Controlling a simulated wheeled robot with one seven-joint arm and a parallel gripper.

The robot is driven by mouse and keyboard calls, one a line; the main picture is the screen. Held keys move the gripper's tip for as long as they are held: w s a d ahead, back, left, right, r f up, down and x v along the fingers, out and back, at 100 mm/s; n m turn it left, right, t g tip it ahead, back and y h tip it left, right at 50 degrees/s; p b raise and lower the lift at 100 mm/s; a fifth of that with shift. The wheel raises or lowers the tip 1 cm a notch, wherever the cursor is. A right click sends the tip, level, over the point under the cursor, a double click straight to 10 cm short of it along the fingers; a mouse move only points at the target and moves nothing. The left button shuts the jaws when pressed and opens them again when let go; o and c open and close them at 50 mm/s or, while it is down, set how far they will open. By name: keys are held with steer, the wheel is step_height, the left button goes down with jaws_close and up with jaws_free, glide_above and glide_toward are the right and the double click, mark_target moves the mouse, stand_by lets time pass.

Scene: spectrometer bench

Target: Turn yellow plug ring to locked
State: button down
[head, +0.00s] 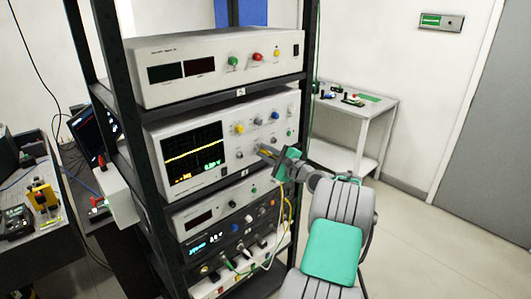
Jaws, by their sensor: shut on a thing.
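My gripper (268,153) is at the front of the middle instrument in the rack, to the lower right of its screen. It is shut on a small yellow part, which I take to be the yellow plug ring (269,153). The fingers cover most of the ring, and any lock mark on it is too small to read. Yellow cable (288,206) hangs below my gripper, in front of the lower instruments. Where its upper end goes is hidden behind my gripper.
The rack's dark front post (308,60) stands close to the right of my gripper. The screen instrument (205,150) has several coloured knobs above my gripper. Cables loop at the bottom shelf. A white side table (345,118) stands behind right. Floor at right is clear.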

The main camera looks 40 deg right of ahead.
steer(key=c, duration=1.3)
jaws_free()
steer(key=shift+o, duration=0.2)
steer(key=s+b, duration=0.2)
steer(key=s, duration=0.6)
steer(key=shift+b, duration=0.4)
steer(key=shift+w+d, duration=0.1)
